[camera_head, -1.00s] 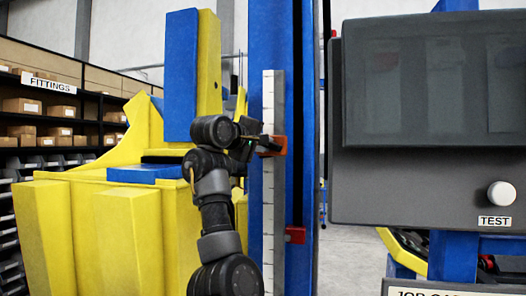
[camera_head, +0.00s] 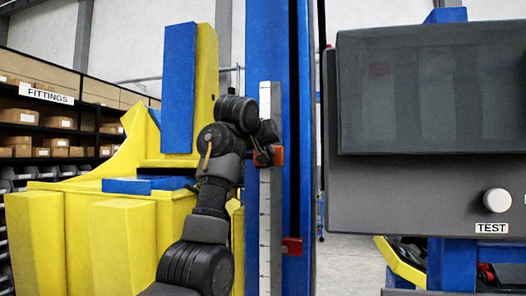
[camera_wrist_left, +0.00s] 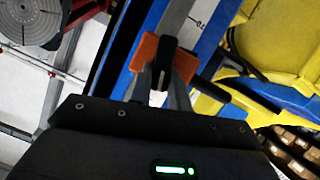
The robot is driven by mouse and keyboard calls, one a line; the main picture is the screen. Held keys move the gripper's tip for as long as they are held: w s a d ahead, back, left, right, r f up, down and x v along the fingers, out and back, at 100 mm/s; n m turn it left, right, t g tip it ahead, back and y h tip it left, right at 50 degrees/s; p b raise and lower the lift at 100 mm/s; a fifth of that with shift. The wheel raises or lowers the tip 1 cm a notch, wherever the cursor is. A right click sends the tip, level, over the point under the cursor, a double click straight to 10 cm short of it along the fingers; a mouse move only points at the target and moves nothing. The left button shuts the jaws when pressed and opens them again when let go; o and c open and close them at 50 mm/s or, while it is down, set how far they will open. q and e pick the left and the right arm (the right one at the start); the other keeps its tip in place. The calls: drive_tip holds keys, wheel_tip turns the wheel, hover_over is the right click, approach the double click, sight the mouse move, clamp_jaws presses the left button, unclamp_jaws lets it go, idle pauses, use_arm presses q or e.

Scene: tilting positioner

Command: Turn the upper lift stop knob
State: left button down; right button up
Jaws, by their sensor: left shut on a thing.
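The upper lift stop is an orange block (camera_head: 278,156) on the blue column, beside the white scale. It also shows in the wrist view (camera_wrist_left: 146,52). My left gripper (camera_head: 264,156) is at this block, coming from the left. In the wrist view my left gripper (camera_wrist_left: 164,78) is shut on the stop's dark knob, in front of the orange block. A lower red stop (camera_head: 292,246) sits further down the column, apart from the gripper. My right gripper is not in view.
The white scale (camera_head: 265,215) runs down the blue column (camera_head: 300,100). A yellow and blue fixture (camera_head: 110,235) stands close on the left. A grey cabinet with a white TEST knob (camera_head: 497,201) is on the right. Shelves with boxes (camera_head: 40,130) stand behind.

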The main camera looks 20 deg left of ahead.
use_arm(q)
drive_tip(key=m+y, duration=0.2)
drive_tip(key=m, duration=0.1)
drive_tip(key=shift+d, duration=0.4)
drive_tip(key=shift+w+d+m+y+b, duration=0.1)
drive_tip(key=shift+d+m+y+b, duration=0.1)
drive_tip(key=shift+m+y, duration=0.5)
drive_tip(key=shift+d+m+y+b, duration=0.15)
drive_tip(key=shift+m+y, duration=0.35)
drive_tip(key=shift+m, duration=0.4)
drive_tip(key=c, duration=1.3)
unclamp_jaws()
